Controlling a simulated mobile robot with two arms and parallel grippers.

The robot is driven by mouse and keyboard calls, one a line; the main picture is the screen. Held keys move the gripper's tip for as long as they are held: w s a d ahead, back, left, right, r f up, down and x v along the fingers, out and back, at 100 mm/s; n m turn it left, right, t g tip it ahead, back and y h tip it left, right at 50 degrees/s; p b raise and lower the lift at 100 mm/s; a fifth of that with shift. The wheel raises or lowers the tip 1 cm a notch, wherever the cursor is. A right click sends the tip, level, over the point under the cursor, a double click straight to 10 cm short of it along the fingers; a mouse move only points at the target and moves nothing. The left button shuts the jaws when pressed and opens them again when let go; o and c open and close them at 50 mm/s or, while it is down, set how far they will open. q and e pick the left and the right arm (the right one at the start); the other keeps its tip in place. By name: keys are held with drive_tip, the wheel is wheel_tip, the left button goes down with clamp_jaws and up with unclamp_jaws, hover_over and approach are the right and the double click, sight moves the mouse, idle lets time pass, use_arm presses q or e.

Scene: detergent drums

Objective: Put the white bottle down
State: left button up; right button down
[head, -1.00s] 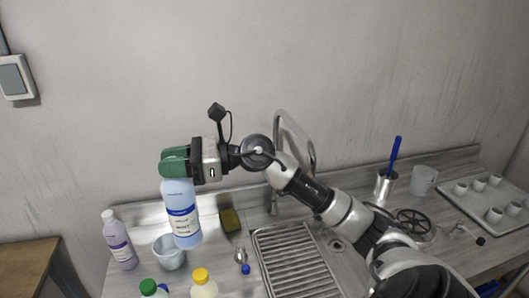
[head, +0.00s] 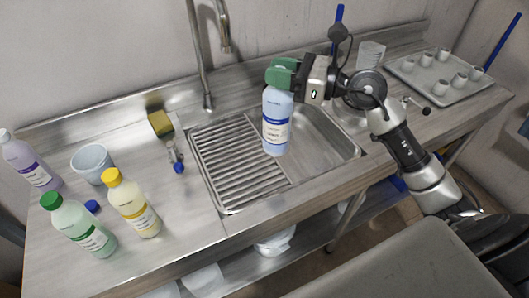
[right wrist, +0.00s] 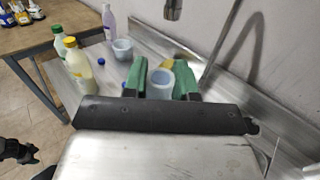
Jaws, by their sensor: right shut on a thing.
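My right gripper (head: 281,76), with green fingers, is shut on the bottle (head: 276,122). The bottle looks pale blue-white with a blue and white label. It is held upright by its top, and its neck is hidden by the fingers in the head view. In that view it appears in front of the sink basin (head: 322,135), beside the ribbed drainboard (head: 240,160). In the right wrist view the gripper (right wrist: 161,80) shows its green fingers on both sides of the bottle's round pale top (right wrist: 159,83).
On the counter's left stand a purple-labelled bottle (head: 30,160), a pale cup (head: 91,162), a green-capped bottle (head: 79,226) and a yellow-capped bottle (head: 133,205). A sponge (head: 160,123) lies behind. The tap (head: 202,55) rises behind the sink. A tray of cups (head: 440,78) is right.

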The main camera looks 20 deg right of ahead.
drive_tip(key=shift+w+a+f, duration=0.15)
drive_tip(key=shift+w, duration=0.1)
drive_tip(key=w+a+f+p, duration=0.3)
drive_tip(key=w+a+f, duration=0.4)
drive_tip(key=f, duration=0.3)
drive_tip(key=shift+w+f, duration=0.3)
drive_tip(key=shift+w, duration=0.45)
drive_tip(key=shift+f+b, duration=0.4)
drive_tip(key=shift+f, duration=0.15)
drive_tip(key=c, duration=0.9)
unclamp_jaws()
